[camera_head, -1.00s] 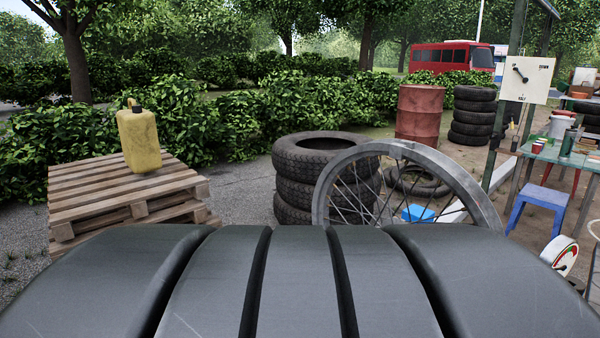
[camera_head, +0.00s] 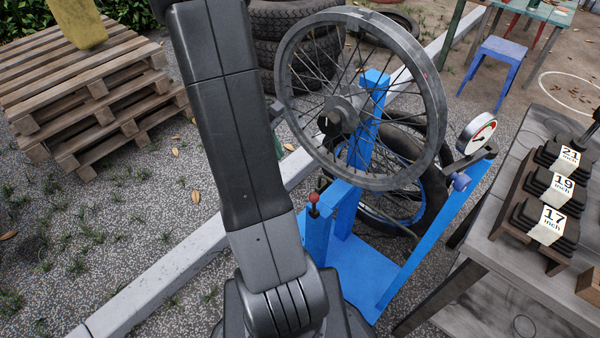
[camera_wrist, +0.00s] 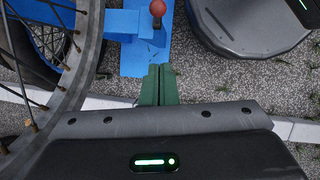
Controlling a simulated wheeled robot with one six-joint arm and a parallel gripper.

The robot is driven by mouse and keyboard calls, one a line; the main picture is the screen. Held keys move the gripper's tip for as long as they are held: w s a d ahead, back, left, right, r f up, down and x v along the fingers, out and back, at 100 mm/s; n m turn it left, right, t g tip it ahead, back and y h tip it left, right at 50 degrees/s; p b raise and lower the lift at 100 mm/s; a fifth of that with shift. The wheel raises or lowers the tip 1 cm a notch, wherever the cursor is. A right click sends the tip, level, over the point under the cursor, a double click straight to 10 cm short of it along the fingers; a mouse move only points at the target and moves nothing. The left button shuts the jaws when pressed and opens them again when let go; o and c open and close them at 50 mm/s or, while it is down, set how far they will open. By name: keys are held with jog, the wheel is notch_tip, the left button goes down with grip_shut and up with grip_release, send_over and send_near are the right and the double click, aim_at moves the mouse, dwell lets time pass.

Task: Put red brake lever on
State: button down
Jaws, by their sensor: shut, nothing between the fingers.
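The red brake lever (camera_head: 314,198) is a small stalk with a red ball knob on a blue post of the wheel stand (camera_head: 370,275). Its red knob also shows at the top of the wrist view (camera_wrist: 157,8), on blue metal. My gripper (camera_wrist: 159,70) shows in the wrist view with its green fingers together and empty. The fingertips point toward the lever and look apart from it, below the knob in the picture. In the head view my arm hides most of the gripper. The lever's exact position is too small to tell.
A spoked wheel (camera_head: 432,90) is mounted on the blue stand, close to the fingers' left in the wrist view (camera_wrist: 68,85). A round gauge (camera_head: 477,133) and a bench (camera_head: 500,245) with numbered black blocks stand right. Pallets (camera_head: 90,90) lie left. Open gravel lies front left.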

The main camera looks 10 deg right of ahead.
aim_at(315, 197)
jog(key=s+d+r+b+x, duration=0.1)
jog(key=b+x, duration=0.3)
jog(key=x, duration=0.8)
jog(key=shift+s+d+f, duration=0.35)
jog(key=shift+s+d, duration=0.05)
jog(key=shift+d, duration=0.15)
jog(key=shift+s+d+r+t+y+b, duration=0.2)
jog(key=shift+s+d+t+y+b, duration=0.15)
jog(key=shift+s+d+t+y, duration=0.5)
jog(key=shift+s+d+t, duration=0.25)
jog(key=shift+s+d, duration=0.2)
jog(key=shift+s, duration=0.2)
jog(key=shift+s+d+f, duration=0.15)
jog(key=shift+s+d, duration=0.35)
jog(key=shift+s, duration=0.05)
jog(key=shift+s+d+f, duration=0.15)
jog(key=shift+s+d, duration=0.3)
jog(key=shift+s, duration=0.1)
jog(key=shift+r, duration=0.1)
